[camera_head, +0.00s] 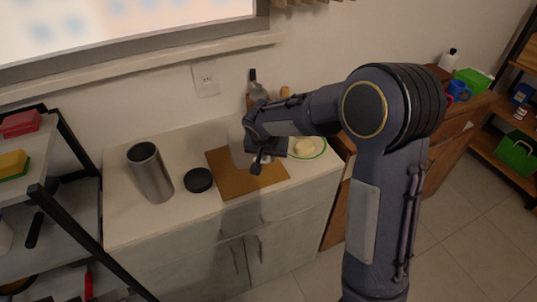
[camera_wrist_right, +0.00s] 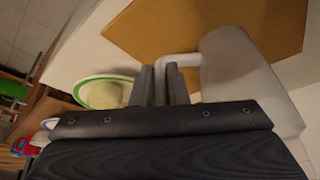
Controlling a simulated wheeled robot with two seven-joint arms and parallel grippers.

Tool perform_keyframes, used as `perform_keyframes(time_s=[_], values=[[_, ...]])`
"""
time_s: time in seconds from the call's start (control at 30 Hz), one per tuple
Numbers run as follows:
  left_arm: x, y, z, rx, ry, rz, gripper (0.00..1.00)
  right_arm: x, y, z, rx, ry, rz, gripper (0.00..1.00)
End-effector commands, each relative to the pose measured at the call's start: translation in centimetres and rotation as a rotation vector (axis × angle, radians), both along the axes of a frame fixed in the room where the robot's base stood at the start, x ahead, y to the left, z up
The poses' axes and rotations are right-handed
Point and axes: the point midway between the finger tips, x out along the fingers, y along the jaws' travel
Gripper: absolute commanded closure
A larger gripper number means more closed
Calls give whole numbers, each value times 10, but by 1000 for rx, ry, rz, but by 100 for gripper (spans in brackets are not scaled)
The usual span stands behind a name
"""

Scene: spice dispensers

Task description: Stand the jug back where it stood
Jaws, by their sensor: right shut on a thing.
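A pale, cloudy jug (camera_head: 237,146) shows in the head view, partly hidden behind my right gripper (camera_head: 261,158). It is over or on the back left part of a brown board (camera_head: 255,185) on the counter. In the right wrist view the jug (camera_wrist_right: 245,75) lies right of my right gripper (camera_wrist_right: 161,80), whose fingers are shut on its white handle (camera_wrist_right: 180,61). I cannot tell whether the jug's base touches the board. My left gripper is not in view.
A steel cylinder (camera_head: 151,173) and a black round disc (camera_head: 199,179) stand left of the board on the white counter (camera_head: 125,220). A green-rimmed plate (camera_head: 322,150) with a pale round thing is at the right. Bottles (camera_head: 252,87) stand behind. A shelf (camera_head: 70,205) is at the left.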

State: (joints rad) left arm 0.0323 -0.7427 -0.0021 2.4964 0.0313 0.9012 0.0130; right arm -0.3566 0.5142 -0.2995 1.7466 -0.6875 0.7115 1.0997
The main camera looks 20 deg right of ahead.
Motion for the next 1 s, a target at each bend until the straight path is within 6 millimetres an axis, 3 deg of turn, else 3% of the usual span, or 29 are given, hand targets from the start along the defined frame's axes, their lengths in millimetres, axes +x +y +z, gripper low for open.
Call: perform_keyframes(time_s=[0.23, 0.27, 0.4, 0.8, 1.0], values=[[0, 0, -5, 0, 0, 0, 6, 0, 0, -3, 0, -1, 0, 100], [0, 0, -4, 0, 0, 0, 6, 0, 0, -2, 0, 0, 0, 84], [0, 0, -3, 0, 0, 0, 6, 0, 0, -2, 0, 0, 0, 65], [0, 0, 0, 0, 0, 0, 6, -1, 1, 5, 1, -2, 1, 64], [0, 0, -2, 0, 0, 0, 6, -12, 9, 39, 3, -6, 2, 64]])
